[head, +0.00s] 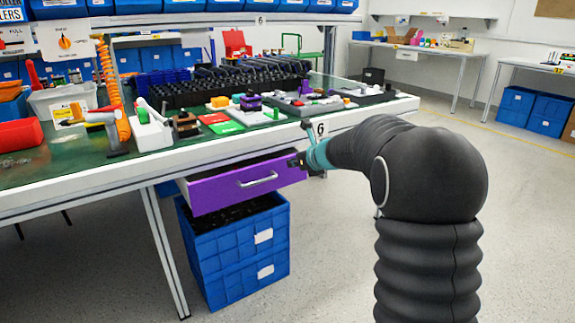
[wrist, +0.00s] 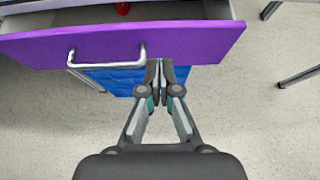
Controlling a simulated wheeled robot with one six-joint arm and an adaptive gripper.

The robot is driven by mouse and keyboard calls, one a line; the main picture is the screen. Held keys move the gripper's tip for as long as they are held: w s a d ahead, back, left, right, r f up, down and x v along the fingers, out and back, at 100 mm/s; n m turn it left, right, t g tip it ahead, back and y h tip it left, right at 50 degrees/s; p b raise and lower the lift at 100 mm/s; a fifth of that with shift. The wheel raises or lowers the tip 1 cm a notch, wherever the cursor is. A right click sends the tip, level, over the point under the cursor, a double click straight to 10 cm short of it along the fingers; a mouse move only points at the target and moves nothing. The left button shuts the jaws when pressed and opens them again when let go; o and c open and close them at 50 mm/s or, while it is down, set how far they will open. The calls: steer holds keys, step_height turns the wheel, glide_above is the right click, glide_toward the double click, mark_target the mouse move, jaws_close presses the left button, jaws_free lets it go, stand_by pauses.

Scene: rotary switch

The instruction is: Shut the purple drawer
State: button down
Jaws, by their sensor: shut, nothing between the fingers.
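The purple drawer (head: 227,191) hangs under the workbench and is pulled out, with its open top showing in the head view. A metal bar handle (head: 258,180) is on its front. In the wrist view the purple front (wrist: 190,42) spans the upper part, with the handle (wrist: 107,54) left of my gripper. My gripper (wrist: 158,64) is shut and empty, with its tips at the lower edge of the drawer front, right of the handle. In the head view my gripper (head: 296,162) is by the drawer's right end. I cannot tell whether it touches the drawer.
Stacked blue crates (head: 238,248) stand on the floor below the drawer. The workbench (head: 75,176) above holds tools and several parts, and its front edge runs just over the drawer. A table leg (head: 165,250) stands left. Floor in front is clear.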

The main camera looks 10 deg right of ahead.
steer(key=v, duration=0.6)
steer(key=shift+d, duration=0.35)
steer(key=c, duration=1.8)
jaws_free()
steer(key=shift+s+d, duration=0.1)
steer(key=o, duration=0.5)
steer(key=shift+s+a, duration=0.1)
steer(key=shift+a, duration=0.15)
steer(key=shift+c, duration=0.2)
steer(key=shift+o, duration=0.7)
steer(key=shift+s+a+f, duration=0.15)
steer(key=shift+a+f, duration=0.05)
steer(key=shift+a, duration=0.2)
steer(key=shift+s+a+f, duration=0.15)
steer(key=shift+a+f, duration=0.05)
steer(key=shift+a, duration=0.25)
steer(key=s+d+f+n+g+h+b, duration=0.1)
steer(key=s+d+f+n+h, duration=0.15)
steer(key=f, duration=0.25)
steer(key=s+d+f+n+g+h, duration=0.1)
steer(key=s+d+f+n+h, duration=0.15)
steer(key=f, duration=0.25)
steer(key=n+t+y, duration=0.5)
steer(key=n+y, duration=0.2)
steer(key=n, duration=0.6)
glide_toward(261, 182)
steer(key=b+x, duration=0.1)
steer(key=x, duration=0.9)
steer(key=shift+w+a+f, duration=0.15)
steer(key=shift+w, duration=0.15)
